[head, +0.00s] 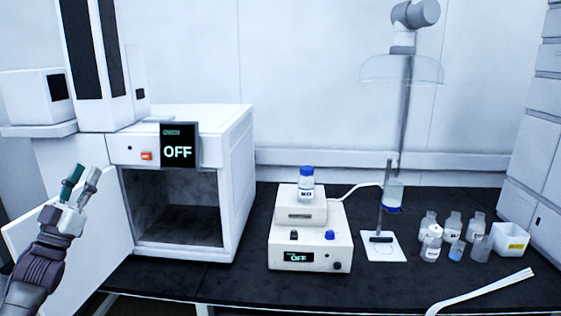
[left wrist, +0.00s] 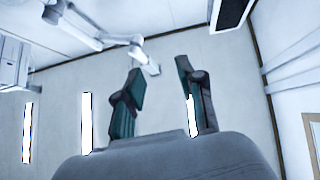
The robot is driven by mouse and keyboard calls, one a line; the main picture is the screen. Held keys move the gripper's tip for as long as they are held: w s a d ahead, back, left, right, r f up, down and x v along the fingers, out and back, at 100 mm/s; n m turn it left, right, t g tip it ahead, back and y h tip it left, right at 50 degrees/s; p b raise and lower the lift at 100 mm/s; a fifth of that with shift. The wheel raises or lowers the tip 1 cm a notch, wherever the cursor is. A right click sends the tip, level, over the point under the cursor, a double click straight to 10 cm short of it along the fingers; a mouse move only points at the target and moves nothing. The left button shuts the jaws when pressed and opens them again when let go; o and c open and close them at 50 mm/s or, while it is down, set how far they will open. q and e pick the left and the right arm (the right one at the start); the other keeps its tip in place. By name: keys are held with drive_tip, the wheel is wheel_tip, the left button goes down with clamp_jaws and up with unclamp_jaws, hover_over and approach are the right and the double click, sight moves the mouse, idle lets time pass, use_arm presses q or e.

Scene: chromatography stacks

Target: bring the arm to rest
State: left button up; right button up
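My left gripper (head: 80,182) is raised at the left of the head view, in front of the oven's open door. It points up and is clear of the bench. In the left wrist view its two fingers (left wrist: 158,95) stand apart with nothing between them, against the wall and ceiling. My right gripper is in neither view.
An oven (head: 243,180) with an open door (head: 112,235) and an OFF display stands at the left. A stirrer (head: 310,245) carries a blue-capped bottle (head: 306,187). A stand (head: 398,248), several small bottles (head: 430,246) and a white box (head: 512,238) are to the right. The front bench between is clear.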

use_arm(q)
drive_tip(key=w+a+f+g+y, duration=0.6)
drive_tip(key=a+f+g+y, duration=0.15)
drive_tip(key=f+y, duration=0.35)
drive_tip(key=s+d+f+g, duration=0.2)
drive_tip(key=s+f, duration=0.1)
drive_tip(key=f, duration=1)
drive_tip(key=s+d+f+g+h, duration=0.15)
drive_tip(key=s+f, duration=0.25)
drive_tip(key=f, duration=1)
drive_tip(key=s+d+f+g, duration=0.2)
drive_tip(key=s+f+g, duration=0.1)
drive_tip(key=f, duration=1)
drive_tip(key=s+d+f+n+g, duration=0.1)
drive_tip(key=s+d+f+g, duration=0.25)
drive_tip(key=s+f, duration=0.75)
drive_tip(key=s+d+f+g, duration=0.2)
drive_tip(key=s+d+f, duration=0.3)
drive_tip(key=s+f, duration=0.65)
drive_tip(key=s+d+f+g, duration=0.1)
drive_tip(key=s+d+f, duration=0.2)
drive_tip(key=s, duration=0.7)
drive_tip(key=s+d+f+g+h, duration=0.1)
drive_tip(key=s+d+f, duration=0.3)
drive_tip(key=s, duration=0.6)
drive_tip(key=s+d+f+n+g+h, duration=0.1)
drive_tip(key=s+d+f+g, duration=0.2)
drive_tip(key=s+d, duration=0.3)
drive_tip(key=s+f, duration=0.1)
drive_tip(key=s, duration=0.4)
